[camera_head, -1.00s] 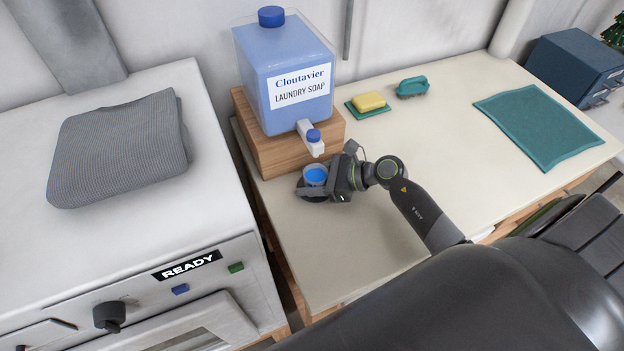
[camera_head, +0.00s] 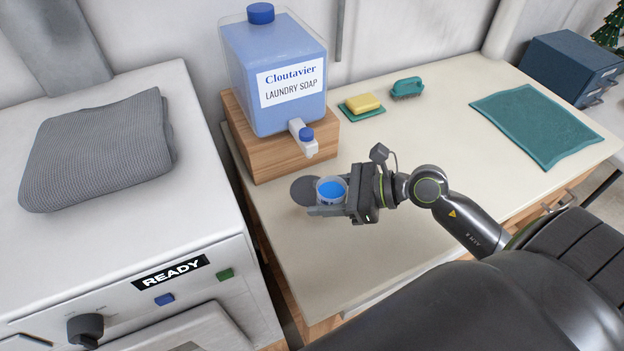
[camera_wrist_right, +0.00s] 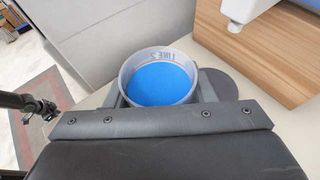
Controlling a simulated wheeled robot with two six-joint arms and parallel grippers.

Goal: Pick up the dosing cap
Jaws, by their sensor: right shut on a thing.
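The dosing cap (camera_head: 331,188) is a small clear cup with blue liquid in it, upright, in front of the soap dispenser. In the right wrist view the cap (camera_wrist_right: 160,80) shows large, with blue inside and faint lettering on its wall. My right gripper (camera_head: 328,196) is shut on the cap, its fingers on either side. I cannot tell whether the cap's base touches the table. A dark round disc (camera_head: 305,190) lies on the table just left of the cap. My left gripper is not in view.
The blue soap dispenser (camera_head: 282,75) stands on a wooden block (camera_head: 275,152), its spout (camera_head: 304,138) behind the cap. A yellow sponge (camera_head: 363,103), a brush (camera_head: 407,88) and a teal cloth (camera_head: 536,125) lie farther back. The white machine (camera_head: 120,235) stands left. The table front is clear.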

